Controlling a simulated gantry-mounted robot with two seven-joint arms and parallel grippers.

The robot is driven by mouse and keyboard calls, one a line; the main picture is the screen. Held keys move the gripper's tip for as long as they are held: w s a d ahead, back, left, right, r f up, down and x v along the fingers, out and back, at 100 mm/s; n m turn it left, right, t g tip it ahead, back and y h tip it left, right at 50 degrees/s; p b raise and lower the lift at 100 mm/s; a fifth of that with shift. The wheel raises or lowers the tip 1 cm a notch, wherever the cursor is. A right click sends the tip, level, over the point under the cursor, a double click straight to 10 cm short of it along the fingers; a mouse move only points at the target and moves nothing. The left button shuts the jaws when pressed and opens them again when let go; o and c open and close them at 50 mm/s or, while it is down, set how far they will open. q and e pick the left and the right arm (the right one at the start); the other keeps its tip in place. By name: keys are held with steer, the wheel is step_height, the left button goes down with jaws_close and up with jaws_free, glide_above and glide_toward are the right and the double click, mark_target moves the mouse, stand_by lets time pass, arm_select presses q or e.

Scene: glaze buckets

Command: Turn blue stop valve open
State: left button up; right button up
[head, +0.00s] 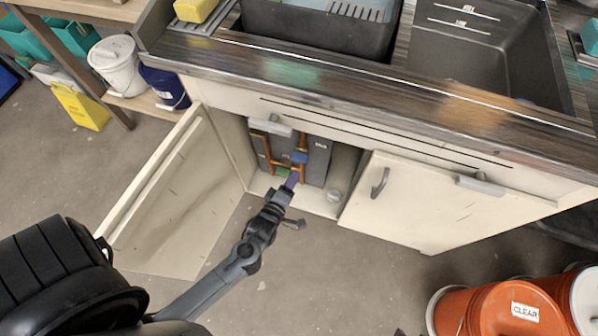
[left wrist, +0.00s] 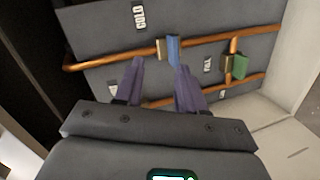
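The blue stop valve (head: 299,157) is on a copper pipe against a grey panel inside the open sink cabinet. In the left wrist view its blue handle (left wrist: 173,50) stands just beyond my fingertips, nearer the right finger; I cannot tell whether they touch. My left gripper (head: 291,181) reaches into the cabinet from below. In the left wrist view its two purple fingers (left wrist: 160,66) are apart, with nothing held between them. A green valve (left wrist: 240,66) sits to the right on the pipes and shows low in the head view (head: 283,172).
The left cabinet door (head: 160,205) is swung open beside my arm. The right door (head: 430,200) borders the opening. Copper pipes (left wrist: 110,62) run across the panel close to the fingers. Orange buckets (head: 500,308) stand at the lower right; a white bucket (head: 117,66) stands upper left.

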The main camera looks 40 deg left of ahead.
mark_target(300, 158)
arm_select(q)
step_height(300, 158, down, 5)
steer(key=s+n+t+y+b, duration=0.1)
steer(key=n+t+y+b, duration=0.1)
steer(key=n+b, duration=0.15)
steer(key=a+b+x, duration=0.1)
steer(key=b+x, duration=0.3)
steer(key=x, duration=0.6)
steer(key=shift+w+n+y+b, duration=0.2)
steer(key=shift+n+y+b, duration=0.1)
steer(key=shift+n+b, duration=0.15)
arm_select(e)
step_height(300, 158, down, 10)
arm_select(q)
jaws_close()
